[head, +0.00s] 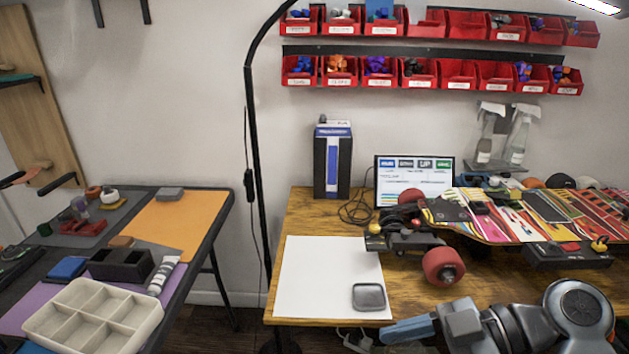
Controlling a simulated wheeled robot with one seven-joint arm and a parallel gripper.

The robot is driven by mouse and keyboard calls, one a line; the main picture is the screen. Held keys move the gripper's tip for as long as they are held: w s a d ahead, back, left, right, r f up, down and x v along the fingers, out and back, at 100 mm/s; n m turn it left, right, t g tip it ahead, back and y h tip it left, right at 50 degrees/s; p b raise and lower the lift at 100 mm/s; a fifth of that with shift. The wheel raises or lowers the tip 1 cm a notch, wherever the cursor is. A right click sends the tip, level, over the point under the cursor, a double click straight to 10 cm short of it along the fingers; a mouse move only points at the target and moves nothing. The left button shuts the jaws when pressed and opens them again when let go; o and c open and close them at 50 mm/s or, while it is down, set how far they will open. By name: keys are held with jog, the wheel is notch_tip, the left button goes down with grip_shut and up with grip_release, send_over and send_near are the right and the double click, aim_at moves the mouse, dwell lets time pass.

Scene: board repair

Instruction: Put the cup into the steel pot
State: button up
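I cannot make out a clear cup or a steel pot in the head view. A small grey rounded-square metal-looking dish (369,297) lies on the white sheet at the front of the wooden workbench; I cannot tell whether it is the pot. A small white round item (109,196) is on the left table, too small to tell if it is a cup. My gripper (388,335) is at the bottom, pointing left, just in front of the bench and right of the dish's lower edge. Its fingers are seen side-on, so their opening is hidden. Nothing shows held in it.
The white sheet (320,268) is otherwise clear. A skateboard (510,215) with red wheels fills the bench's right side. A monitor (413,180) and a dark box (332,160) stand behind. A compartment tray (60,318) sits on the left table. A black lamp pole (252,120) rises between the tables.

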jog(key=shift+s, duration=0.3)
jog(key=shift+s+f, duration=0.1)
jog(key=shift+w+f+m+t, duration=1.1)
jog(key=shift+f+m+t, duration=0.1)
jog(key=shift+f+t, duration=0.15)
jog(key=w+d+f+m+t+h, duration=0.4)
jog(key=f+m+t+h, duration=0.1)
jog(key=f+m, duration=0.15)
jog(key=w+d+f+m+t+h, duration=0.3)
jog(key=d+f+m+t+h, duration=0.15)
jog(key=f+m+h, duration=0.2)
jog(key=s+d+f+m+t+h, duration=0.1)
jog(key=s+f+m+h, duration=0.1)
jog(key=s+f, duration=0.3)
jog(key=shift+s+f, duration=0.25)
jog(key=shift+f, duration=0.35)
jog(key=shift+d+f, duration=0.1)
